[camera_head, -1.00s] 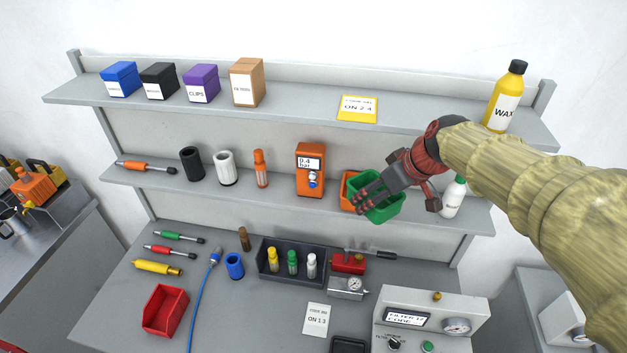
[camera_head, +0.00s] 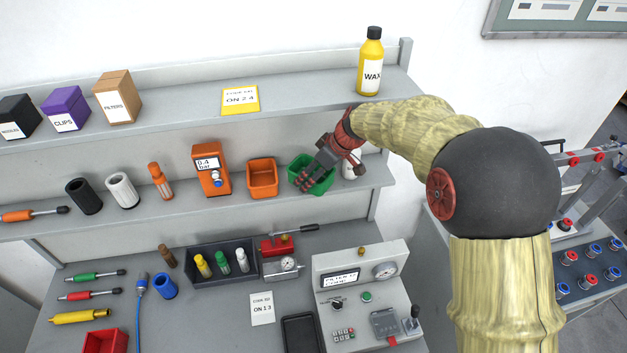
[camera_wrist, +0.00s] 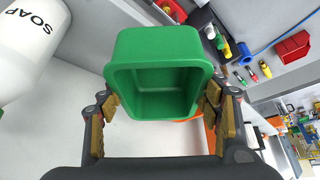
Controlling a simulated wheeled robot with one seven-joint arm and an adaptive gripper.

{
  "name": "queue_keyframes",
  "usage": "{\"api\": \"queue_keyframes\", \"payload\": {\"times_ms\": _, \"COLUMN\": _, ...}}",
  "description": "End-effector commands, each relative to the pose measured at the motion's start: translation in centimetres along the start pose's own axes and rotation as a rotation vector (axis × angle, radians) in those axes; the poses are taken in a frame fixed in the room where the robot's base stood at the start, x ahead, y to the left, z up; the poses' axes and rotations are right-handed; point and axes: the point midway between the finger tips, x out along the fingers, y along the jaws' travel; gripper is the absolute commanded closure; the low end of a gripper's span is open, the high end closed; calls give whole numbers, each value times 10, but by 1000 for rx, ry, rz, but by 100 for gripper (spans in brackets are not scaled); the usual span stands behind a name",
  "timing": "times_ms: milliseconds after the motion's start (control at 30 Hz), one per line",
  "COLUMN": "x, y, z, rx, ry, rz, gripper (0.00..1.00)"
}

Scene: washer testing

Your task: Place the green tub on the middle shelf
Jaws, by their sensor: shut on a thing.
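The green tub (camera_head: 325,183) is at the right part of the middle shelf (camera_head: 225,204), between an orange tub and a white bottle. My gripper (camera_head: 316,171) comes from the upper right and is shut on it, partly covering it in the head view. In the wrist view the green tub (camera_wrist: 155,42) sits between the two fingers (camera_wrist: 155,112), its opening facing the camera. I cannot tell whether its base touches the shelf.
The orange tub (camera_head: 262,178) stands close on the left and the white soap bottle (camera_head: 350,166), also in the wrist view (camera_wrist: 25,45), close on the right. An orange gauge unit (camera_head: 211,170) is further left. The upper shelf (camera_head: 200,126) with a yellow wax bottle (camera_head: 370,63) hangs above.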

Motion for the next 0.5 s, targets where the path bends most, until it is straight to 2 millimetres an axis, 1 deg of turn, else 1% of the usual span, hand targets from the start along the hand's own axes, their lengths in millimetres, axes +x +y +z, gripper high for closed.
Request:
{"api": "queue_keyframes", "payload": {"times_ms": 200, "x": 12, "y": 11, "z": 8, "rx": 1, "ry": -2, "rz": 0, "gripper": 64}}
{"api": "queue_keyframes", "payload": {"times_ms": 400, "x": 34, "y": 9, "z": 20, "rx": 1, "ry": 0, "rz": -1, "gripper": 64}}
{"api": "queue_keyframes", "payload": {"times_ms": 500, "x": 36, "y": 10, "z": 20, "rx": -2, "ry": 1, "rz": 2, "gripper": 64}}
